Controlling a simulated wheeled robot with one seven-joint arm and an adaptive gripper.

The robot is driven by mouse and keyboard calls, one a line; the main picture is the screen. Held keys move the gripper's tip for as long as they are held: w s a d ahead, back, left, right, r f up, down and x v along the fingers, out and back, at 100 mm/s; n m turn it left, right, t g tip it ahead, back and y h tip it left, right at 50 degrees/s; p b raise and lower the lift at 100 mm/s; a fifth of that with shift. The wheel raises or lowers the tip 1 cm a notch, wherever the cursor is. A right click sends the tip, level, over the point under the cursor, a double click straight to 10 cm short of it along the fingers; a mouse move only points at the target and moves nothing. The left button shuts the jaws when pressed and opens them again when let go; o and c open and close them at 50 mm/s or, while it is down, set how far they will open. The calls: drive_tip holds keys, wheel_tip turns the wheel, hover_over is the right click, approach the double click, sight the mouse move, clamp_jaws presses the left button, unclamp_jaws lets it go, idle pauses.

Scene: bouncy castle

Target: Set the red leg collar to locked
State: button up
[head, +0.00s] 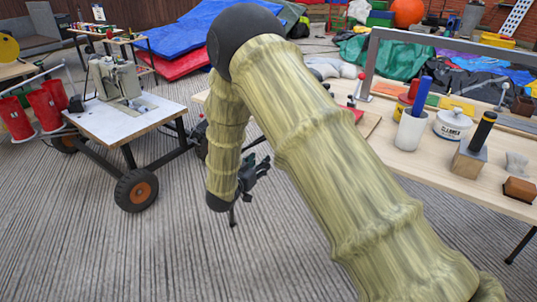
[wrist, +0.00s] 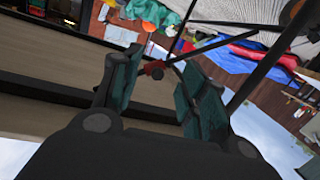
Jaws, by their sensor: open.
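The red leg collar (wrist: 151,67) shows in the wrist view as a small red piece with a dark round knob, where thin black bars meet. It appears between my fingers in the picture, beyond the tips. I cannot tell its exact distance or whether it is locked. My gripper (wrist: 160,92) is open, with its dark green finger pads apart and nothing held. In the head view my gripper (head: 256,177) hangs low beside the wooden workbench (head: 400,170), between it and the cart on the left. The collar is not visible in the head view; my arm covers much of that area.
The workbench holds a white cup (head: 409,130), a white jar (head: 453,124) and a wooden block with a black-handled tool (head: 471,155). Striped floor in front is clear.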

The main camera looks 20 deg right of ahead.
wheel_tip(320, 180, up, 3)
drive_tip(key=w+a+m+g+h+b, duration=0.1)
drive_tip(key=w+a+m+h+b, duration=0.1)
drive_tip(key=m+h+b, duration=0.15)
drive_tip(key=b+x, duration=0.3)
drive_tip(key=x, duration=0.8)
drive_tip(key=shift+w+a+n+y+b, duration=0.2)
drive_tip(key=shift+w+n+y+b, duration=0.05)
drive_tip(key=shift+n+y+b, duration=0.1)
drive_tip(key=shift+f, duration=0.1)
drive_tip(key=shift+c, duration=0.2)
clamp_jaws()
